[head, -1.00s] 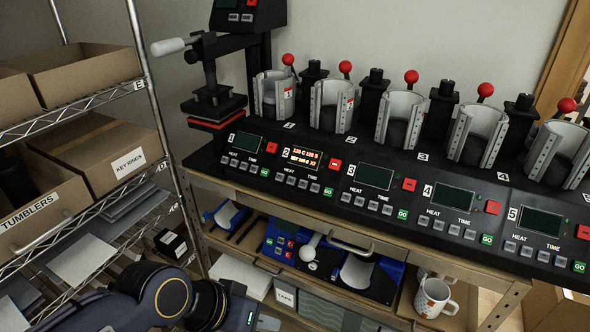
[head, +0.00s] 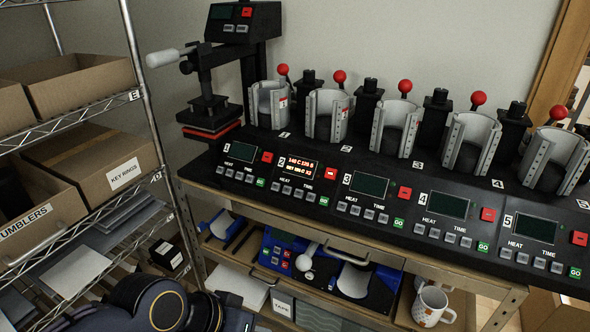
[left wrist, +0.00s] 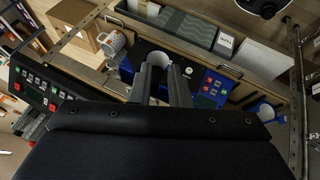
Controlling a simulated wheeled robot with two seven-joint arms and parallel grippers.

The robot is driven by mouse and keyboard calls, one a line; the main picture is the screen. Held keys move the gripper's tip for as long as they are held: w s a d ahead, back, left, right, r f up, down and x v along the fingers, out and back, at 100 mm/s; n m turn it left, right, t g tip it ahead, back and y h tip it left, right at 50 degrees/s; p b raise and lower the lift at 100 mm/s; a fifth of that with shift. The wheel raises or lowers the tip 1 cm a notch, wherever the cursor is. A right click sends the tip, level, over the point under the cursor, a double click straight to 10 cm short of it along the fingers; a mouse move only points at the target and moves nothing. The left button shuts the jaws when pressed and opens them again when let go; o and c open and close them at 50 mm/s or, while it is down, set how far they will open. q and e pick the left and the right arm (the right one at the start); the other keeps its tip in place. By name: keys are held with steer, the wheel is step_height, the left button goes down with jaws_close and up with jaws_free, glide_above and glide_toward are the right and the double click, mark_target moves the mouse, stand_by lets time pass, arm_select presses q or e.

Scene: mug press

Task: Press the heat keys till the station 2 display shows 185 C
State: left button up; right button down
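The station 2 display (head: 297,168) is lit on the black press console in the head view. Its small orange and white text seems to read about 140 C and 120 S on top, with a set line below; I cannot read it surely. The station 2 heat keys (head: 281,187) are small grey buttons below it, left of the time keys. Nothing touches them. My left gripper (left wrist: 163,68) shows in the left wrist view over the lower shelf, its two grey fingers apart with nothing held. It is out of the head view. My right gripper is in neither view.
Other stations have dark displays, such as station 3 (head: 369,186). Red-knobbed mug presses (head: 327,115) stand behind. A flat press with a handle (head: 209,115) is at left. A blue press (head: 283,250) and a mug (head: 431,304) sit below. A wire rack (head: 150,100) stands left.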

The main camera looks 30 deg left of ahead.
arm_select(q)
jaws_close()
stand_by(0.4)
stand_by(1.0)
